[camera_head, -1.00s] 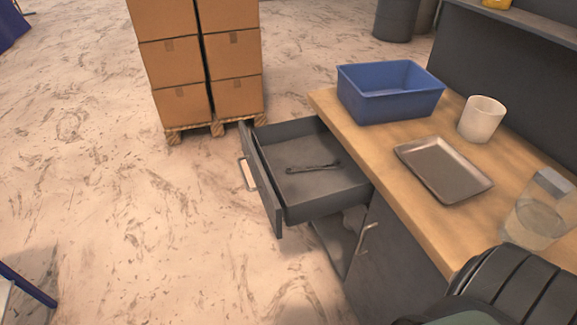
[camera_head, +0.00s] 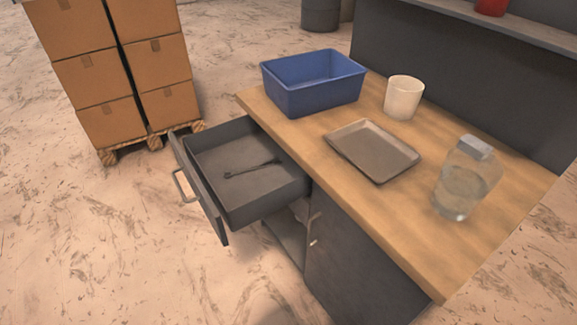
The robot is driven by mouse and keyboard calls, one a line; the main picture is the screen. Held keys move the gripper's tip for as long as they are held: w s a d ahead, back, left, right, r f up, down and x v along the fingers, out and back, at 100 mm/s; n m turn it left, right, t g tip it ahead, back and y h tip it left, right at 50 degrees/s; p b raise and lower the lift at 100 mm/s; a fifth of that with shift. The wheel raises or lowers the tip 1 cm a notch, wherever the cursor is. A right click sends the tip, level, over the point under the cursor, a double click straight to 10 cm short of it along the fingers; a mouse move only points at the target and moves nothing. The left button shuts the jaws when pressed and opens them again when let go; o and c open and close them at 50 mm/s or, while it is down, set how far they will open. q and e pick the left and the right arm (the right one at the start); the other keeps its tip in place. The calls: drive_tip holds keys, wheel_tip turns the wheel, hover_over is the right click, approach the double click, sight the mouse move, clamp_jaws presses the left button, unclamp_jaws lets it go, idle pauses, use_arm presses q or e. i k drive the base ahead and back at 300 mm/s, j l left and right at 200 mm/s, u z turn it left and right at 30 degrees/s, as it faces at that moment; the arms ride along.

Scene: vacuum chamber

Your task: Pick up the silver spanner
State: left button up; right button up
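The spanner (camera_head: 252,169) lies flat inside the open drawer (camera_head: 216,192), on the drawer's bare floor. It looks dark and thin from here. The drawer is pulled out to the left of the workbench, below its wooden top. Neither of my grippers shows in the head view.
The wooden bench top (camera_head: 420,235) holds a blue bin (camera_head: 313,85), a white cup (camera_head: 403,97), a grey tray (camera_head: 371,150) and a clear jar (camera_head: 464,180). Stacked boxes (camera_head: 120,65) stand on a pallet (camera_head: 150,143) behind the drawer. Floor left of the drawer is clear.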

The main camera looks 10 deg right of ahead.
sight(272, 162)
drive_tip(key=z, duration=1.2)
drive_tip(key=j+z, duration=0.35)
drive_tip(key=k+j+z, duration=0.15)
drive_tip(key=j+z, duration=0.15)
drive_tip(key=j, duration=0.2)
drive_tip(key=k+j+z, duration=0.1)
drive_tip(key=j+z, duration=0.25)
drive_tip(key=k+j+z, duration=0.3)
drive_tip(key=j, duration=0.15)
drive_tip(key=k+j+z, duration=0.1)
drive_tip(key=j+z, duration=0.25)
drive_tip(key=k+j+z, duration=0.3)
drive_tip(key=i+l, duration=0.05)
